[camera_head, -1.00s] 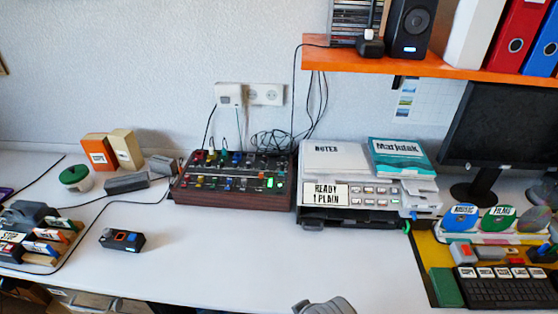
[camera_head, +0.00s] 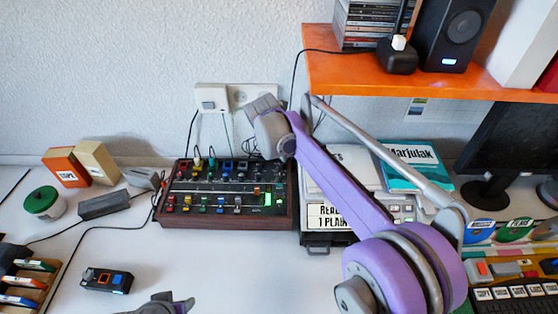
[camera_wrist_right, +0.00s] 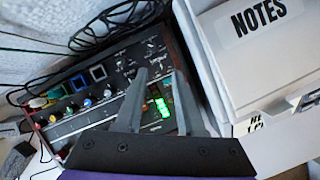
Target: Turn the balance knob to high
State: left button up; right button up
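The dark mixer box (camera_head: 225,222) with wooden sides stands against the wall, with rows of small coloured knobs, a long slider and a lit green display (camera_head: 267,199). Its labels are too small to read, so I cannot tell which knob is balance. My right gripper (camera_head: 262,112) hangs above and behind the mixer's right part. In the right wrist view its two fingers (camera_wrist_right: 158,75) are apart and empty, with the panel and green display (camera_wrist_right: 162,107) beyond them. My left gripper (camera_head: 165,304) shows only partly at the bottom edge, low before the mixer.
A printer-like unit (camera_head: 325,217) stands close to the mixer's right, partly hidden by my right arm. An orange shelf (camera_head: 400,79) overhangs at upper right. Black cables lie behind the mixer. A small black device (camera_head: 107,279) lies at front left; the desk before the mixer is clear.

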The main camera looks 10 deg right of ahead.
jog(key=shift+n, duration=0.9)
jog(key=x, duration=0.3)
jog(key=w+x, duration=0.1)
jog(key=x, duration=0.7)
jog(key=shift+w+a, duration=0.25)
jog(key=shift+a, duration=0.1)
jog(key=shift+c, duration=0.3)
grip_shut()
